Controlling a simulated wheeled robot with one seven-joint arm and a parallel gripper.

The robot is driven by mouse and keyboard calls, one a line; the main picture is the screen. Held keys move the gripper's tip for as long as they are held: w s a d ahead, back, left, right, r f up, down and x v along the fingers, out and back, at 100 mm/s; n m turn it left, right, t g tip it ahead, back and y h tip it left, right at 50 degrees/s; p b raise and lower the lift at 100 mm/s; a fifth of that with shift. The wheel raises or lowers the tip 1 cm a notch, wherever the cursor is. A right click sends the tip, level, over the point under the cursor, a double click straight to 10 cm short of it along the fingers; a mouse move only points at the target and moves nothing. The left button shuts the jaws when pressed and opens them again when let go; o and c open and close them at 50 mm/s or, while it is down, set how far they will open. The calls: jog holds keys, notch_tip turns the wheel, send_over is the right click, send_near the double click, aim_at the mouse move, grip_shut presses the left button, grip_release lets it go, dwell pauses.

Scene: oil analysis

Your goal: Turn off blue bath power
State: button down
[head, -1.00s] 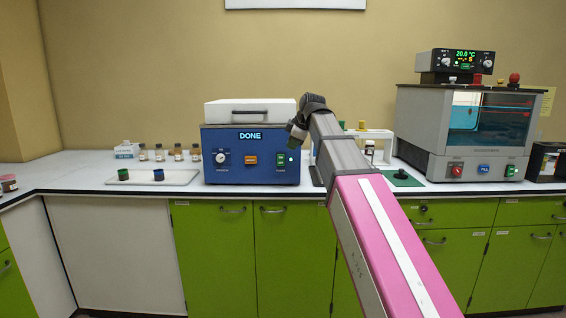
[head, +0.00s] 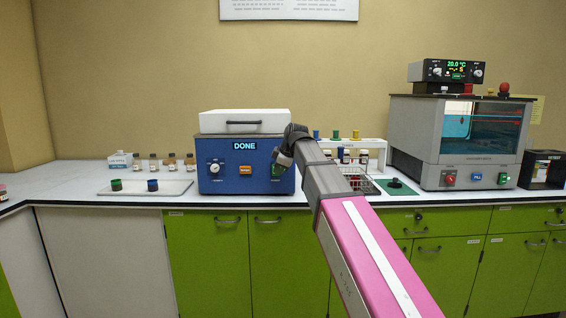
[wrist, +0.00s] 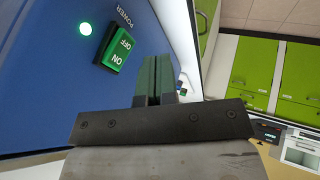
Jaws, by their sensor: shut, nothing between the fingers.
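The blue bath (head: 225,183) stands on the counter with a white lid and a display reading DONE. Its green power switch (wrist: 117,45) shows in the wrist view with OFF and ON markings, below the word POWER. A green lamp (wrist: 85,29) beside the switch is lit. My gripper (wrist: 156,62) is shut and empty, its dark green fingers just right of and below the switch in that view. I see no clear contact. In the head view my gripper (head: 282,160) is in front of the bath's right side and partly covers the switch area.
Left of the bath lies a white tray (head: 175,188) with two dark caps, with small bottles behind. To the right are a white rack (head: 372,144), a wire basket (head: 362,183) and a grey glass-fronted bath (head: 413,130). Counter space is narrow in front.

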aim_at(275, 175)
jog(key=shift+w+a+f, duration=0.15)
jog(key=shift+w+f, duration=0.2)
jog(key=shift+w, duration=0.4)
jog(key=shift+w+a+f, duration=0.1)
jog(key=shift+w+f, duration=0.3)
jog(key=shift+w, duration=0.4)
jog(key=shift+w+a+f, duration=0.15)
jog(key=shift+w+f, duration=0.2)
jog(key=shift+w, duration=0.4)
jog(key=shift+w+f+t, duration=0.1)
jog(key=shift+w+t, duration=0.15)
jog(key=shift+t, duration=0.15)
jog(key=shift+r, duration=0.85)
